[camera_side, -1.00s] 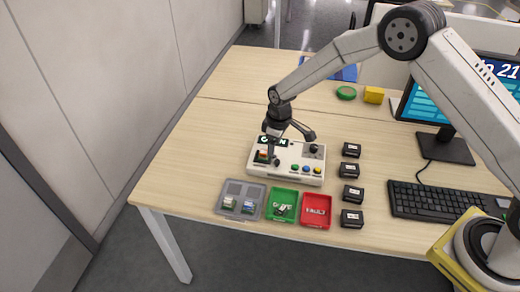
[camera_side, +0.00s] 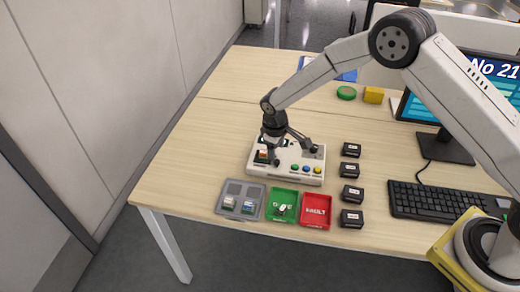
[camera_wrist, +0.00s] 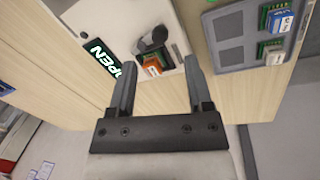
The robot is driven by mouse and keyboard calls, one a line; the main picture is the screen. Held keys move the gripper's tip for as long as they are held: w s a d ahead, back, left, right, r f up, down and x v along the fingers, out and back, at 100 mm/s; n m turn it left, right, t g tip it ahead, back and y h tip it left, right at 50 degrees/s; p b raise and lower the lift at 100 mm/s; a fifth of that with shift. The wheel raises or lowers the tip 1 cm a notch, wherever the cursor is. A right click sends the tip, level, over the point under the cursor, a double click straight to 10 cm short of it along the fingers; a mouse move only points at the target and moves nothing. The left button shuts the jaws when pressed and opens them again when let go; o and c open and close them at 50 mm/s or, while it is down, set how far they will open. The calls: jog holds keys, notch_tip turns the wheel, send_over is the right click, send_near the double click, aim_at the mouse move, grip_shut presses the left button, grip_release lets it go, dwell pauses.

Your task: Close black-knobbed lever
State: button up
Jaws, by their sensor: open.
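The pale test box (camera_side: 285,176) stands on the table, partly covered by my gripper in the side view. In the wrist view, the black-knobbed lever (camera_wrist: 158,34) stands on the box (camera_wrist: 115,22) beside an orange-topped part (camera_wrist: 153,66) seated in a socket. A black sign (camera_wrist: 101,56) with green letters reads OPEN. My gripper (camera_side: 294,156) is over the box with its fingers spread and empty. In the wrist view the gripper's fingertips (camera_wrist: 160,64) lie either side of the socket, with the lever beyond them. Whether a finger touches the lever cannot be told.
A grey tray (camera_side: 238,187) with small parts, a green bin (camera_side: 282,192) and a red bin (camera_side: 316,198) stand in front of the box. Several black blocks (camera_side: 350,171) line its right. A keyboard (camera_side: 430,200) and monitor (camera_side: 470,95) are farther right. The table's left is clear.

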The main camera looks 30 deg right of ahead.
aim_at(277, 160)
jog(key=shift+w+d+f, duration=0.1)
jog(key=shift+d+f, duration=0.1)
jog(key=shift+f, duration=1.15)
jog(key=shift+w+d+f, duration=0.1)
jog(key=shift+d+f, duration=0.05)
jog(key=shift+f, duration=1.15)
grip_shut()
